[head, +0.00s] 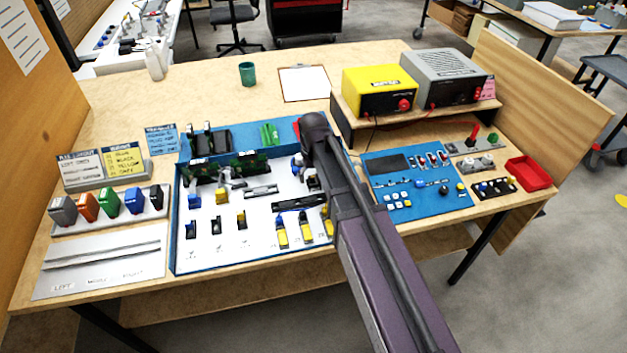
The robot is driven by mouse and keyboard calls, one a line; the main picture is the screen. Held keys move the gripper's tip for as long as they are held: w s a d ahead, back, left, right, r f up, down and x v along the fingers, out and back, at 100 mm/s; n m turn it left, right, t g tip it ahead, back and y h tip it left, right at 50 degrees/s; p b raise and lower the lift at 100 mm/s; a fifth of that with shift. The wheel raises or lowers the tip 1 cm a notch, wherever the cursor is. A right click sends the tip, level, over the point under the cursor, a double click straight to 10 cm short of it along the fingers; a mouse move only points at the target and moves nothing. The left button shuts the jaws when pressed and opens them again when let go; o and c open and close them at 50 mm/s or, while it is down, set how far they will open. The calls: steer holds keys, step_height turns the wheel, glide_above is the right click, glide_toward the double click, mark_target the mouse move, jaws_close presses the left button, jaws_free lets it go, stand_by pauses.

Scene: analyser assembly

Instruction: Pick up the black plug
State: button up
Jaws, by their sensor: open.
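My gripper (311,178) points down over the right part of the white panel in the blue-edged tray (176,240). It is open, but my wrist and forearm cover most of it. No dark thing can be told for certain as the black plug. Small dark and coloured pieces stand in a black holder (494,187) at the right, too small to tell apart. A black module (157,197) stands at the right end of the coloured row on the left.
Yellow (379,91) and grey (447,78) boxes stand on a raised shelf. A green cup (247,74) and clipboard (304,83) are behind. The back-left tabletop is mostly clear.

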mark_target(313, 176)
steer(key=shift+c, duration=0.2)
steer(key=c, duration=0.8)
steer(key=shift+r, duration=0.2)
step_height(313, 176, up, 10)
steer(key=p, duration=1)
steer(key=shift+f, duration=0.15)
jaws_close()
